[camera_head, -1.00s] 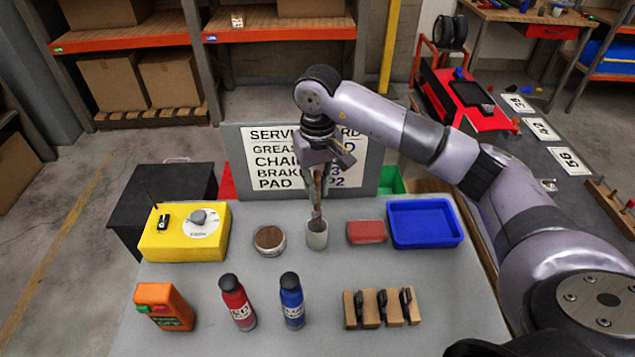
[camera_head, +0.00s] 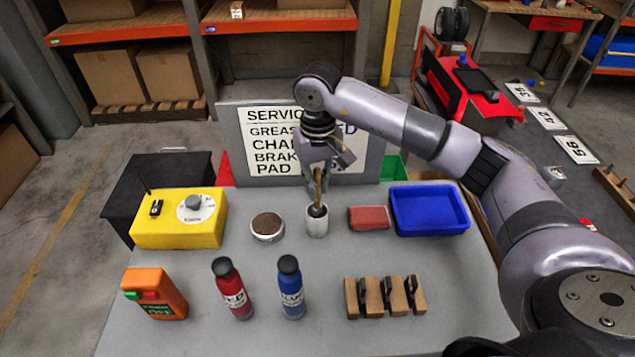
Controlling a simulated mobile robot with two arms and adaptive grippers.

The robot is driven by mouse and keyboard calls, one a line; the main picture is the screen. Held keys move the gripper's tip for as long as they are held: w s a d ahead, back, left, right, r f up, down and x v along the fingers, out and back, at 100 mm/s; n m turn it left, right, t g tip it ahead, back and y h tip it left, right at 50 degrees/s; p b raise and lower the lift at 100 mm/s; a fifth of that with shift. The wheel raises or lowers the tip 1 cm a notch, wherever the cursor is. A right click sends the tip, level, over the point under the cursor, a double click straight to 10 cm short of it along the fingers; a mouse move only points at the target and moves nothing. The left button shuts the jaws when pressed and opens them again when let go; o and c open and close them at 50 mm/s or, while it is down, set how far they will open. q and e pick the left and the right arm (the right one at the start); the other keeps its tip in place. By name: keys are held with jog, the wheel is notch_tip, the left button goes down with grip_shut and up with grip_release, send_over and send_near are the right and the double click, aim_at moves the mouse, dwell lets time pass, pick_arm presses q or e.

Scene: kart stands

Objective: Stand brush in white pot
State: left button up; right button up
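The white pot (camera_head: 317,226) stands upright on the grey table, between a round tin and a red block. The brush (camera_head: 319,187) is upright with its dark lower end in the mouth of the pot and its brown handle pointing up. My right gripper (camera_head: 318,186) points down over the pot, with its fingers around the handle. The fingers look spread to either side of it, though they are small here. How deep the brush sits is hidden by the pot wall. My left gripper is not in view.
A round tin (camera_head: 268,226) is left of the pot; a red block (camera_head: 368,217) and blue tray (camera_head: 460,228) are right. A sign board (camera_head: 375,165) stands behind. Red (camera_head: 232,290) and blue (camera_head: 291,289) bottles and wooden blocks (camera_head: 351,299) are in front. The yellow box (camera_head: 150,236) is far left.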

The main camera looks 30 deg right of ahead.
jog(key=o, duration=0.5)
notch_tip(320, 180, up, 12)
jog(key=shift+r, duration=0.1)
dwell(0.5)
dwell(0.8)
